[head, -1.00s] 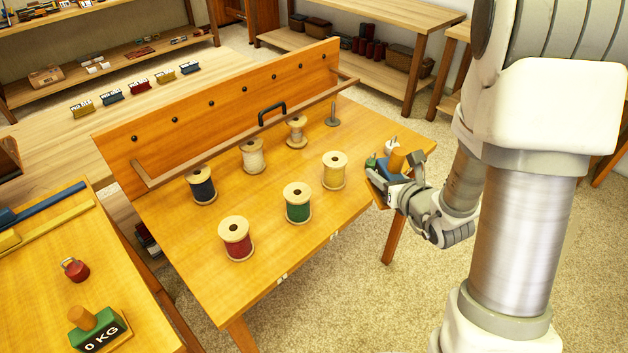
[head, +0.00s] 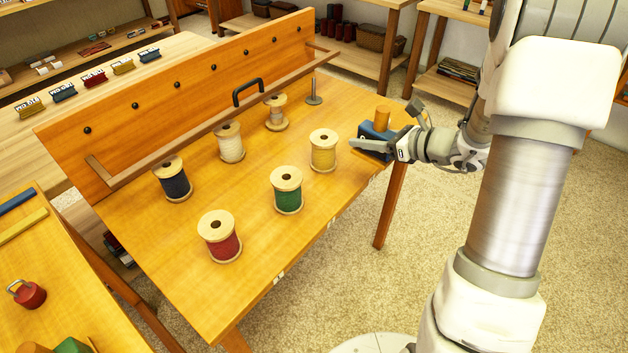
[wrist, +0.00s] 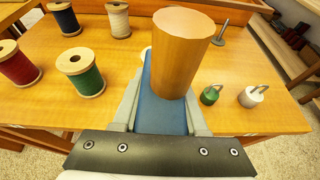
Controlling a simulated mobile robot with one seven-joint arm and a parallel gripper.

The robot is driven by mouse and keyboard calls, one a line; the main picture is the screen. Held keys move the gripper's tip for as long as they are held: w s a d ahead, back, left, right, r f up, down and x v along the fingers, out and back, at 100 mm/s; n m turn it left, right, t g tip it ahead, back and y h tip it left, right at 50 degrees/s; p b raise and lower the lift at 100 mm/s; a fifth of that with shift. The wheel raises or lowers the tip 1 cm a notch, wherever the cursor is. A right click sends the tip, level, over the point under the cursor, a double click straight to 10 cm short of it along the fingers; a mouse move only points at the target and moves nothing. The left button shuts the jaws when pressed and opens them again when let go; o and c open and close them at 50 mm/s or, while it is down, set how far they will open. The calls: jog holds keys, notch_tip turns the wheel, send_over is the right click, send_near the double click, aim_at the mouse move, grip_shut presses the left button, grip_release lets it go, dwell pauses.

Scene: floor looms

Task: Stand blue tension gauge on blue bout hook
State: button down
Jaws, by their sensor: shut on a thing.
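The blue tension gauge (head: 377,135) is a blue block with an upright wooden knob. It also shows in the wrist view (wrist: 160,103), under its knob (wrist: 180,55). My gripper (head: 366,145) is shut on the blue block, a finger on each side, near the right end of the spool table. From these views I cannot tell whether the block touches the tabletop. No blue bout hook can be made out for sure.
The table (head: 225,285) bears several spools; the yellow one (head: 323,152) stands nearest my gripper and the green one (head: 286,190) nearby. A green weight (wrist: 210,95) and a white weight (wrist: 251,96) lie right of the gauge. A metal post (head: 314,90) stands behind.

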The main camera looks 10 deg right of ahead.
jog(key=shift+d+f, duration=0.2)
jog(key=shift+f, duration=0.15)
jog(key=shift+a+f, duration=0.2)
jog(key=shift+a, duration=0.1)
jog(key=b, duration=0.3)
send_over(315, 186)
notch_tip(315, 186, down, 7)
jog(key=shift+s+r, duration=0.1)
jog(key=shift+r, duration=0.1)
jog(key=shift+f+b, duration=0.3)
jog(key=shift+f, duration=1.6)
jog(key=shift+f, duration=0.2)
jog(key=shift+c, duration=2.2)
grip_release()
